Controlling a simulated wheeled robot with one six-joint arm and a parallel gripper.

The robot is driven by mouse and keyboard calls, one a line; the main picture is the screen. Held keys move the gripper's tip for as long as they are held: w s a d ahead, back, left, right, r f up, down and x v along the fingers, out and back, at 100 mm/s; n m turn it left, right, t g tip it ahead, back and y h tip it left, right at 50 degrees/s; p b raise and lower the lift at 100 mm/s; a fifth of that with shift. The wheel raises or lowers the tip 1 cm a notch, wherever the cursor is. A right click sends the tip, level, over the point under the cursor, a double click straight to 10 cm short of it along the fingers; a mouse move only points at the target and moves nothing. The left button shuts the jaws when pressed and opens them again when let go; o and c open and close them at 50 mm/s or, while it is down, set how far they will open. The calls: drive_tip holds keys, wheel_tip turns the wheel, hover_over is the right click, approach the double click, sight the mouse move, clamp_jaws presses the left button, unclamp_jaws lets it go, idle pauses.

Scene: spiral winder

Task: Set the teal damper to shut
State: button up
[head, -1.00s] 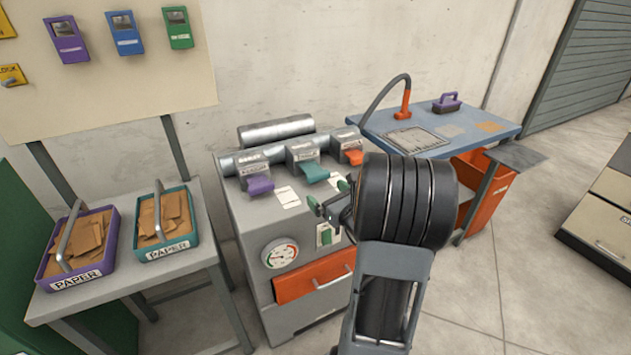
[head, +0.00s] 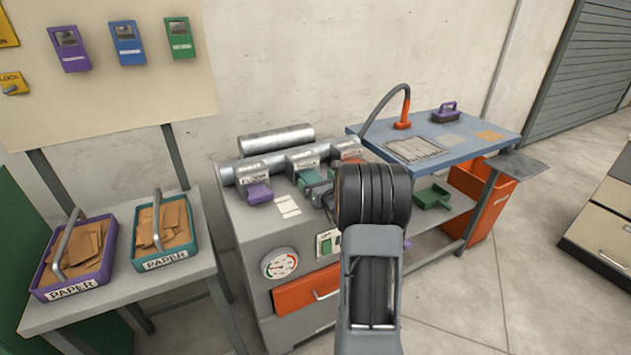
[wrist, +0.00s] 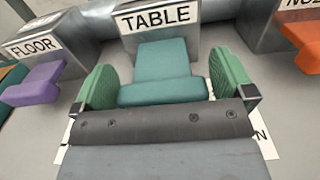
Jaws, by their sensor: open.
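The teal damper (wrist: 163,75) is a flat teal handle on a grey block labelled TABLE (wrist: 160,20), in the middle of the wrist view. It slopes out and down from the block. My gripper (wrist: 165,88) is open, with one green pad on each side of the teal handle and a gap still showing near the pads. In the head view the teal handle (head: 309,178) is partly hidden by my gripper and black wrist. I cannot tell the damper's exact setting.
A purple handle (wrist: 38,84) on the FLOOR block stands left of the teal one. An orange handle (wrist: 303,38) stands to the right. A gauge (head: 279,263) and an orange drawer (head: 308,290) are on the machine's front.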

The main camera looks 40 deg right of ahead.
drive_tip(key=shift+w, duration=0.4)
drive_tip(key=shift+c, duration=0.5)
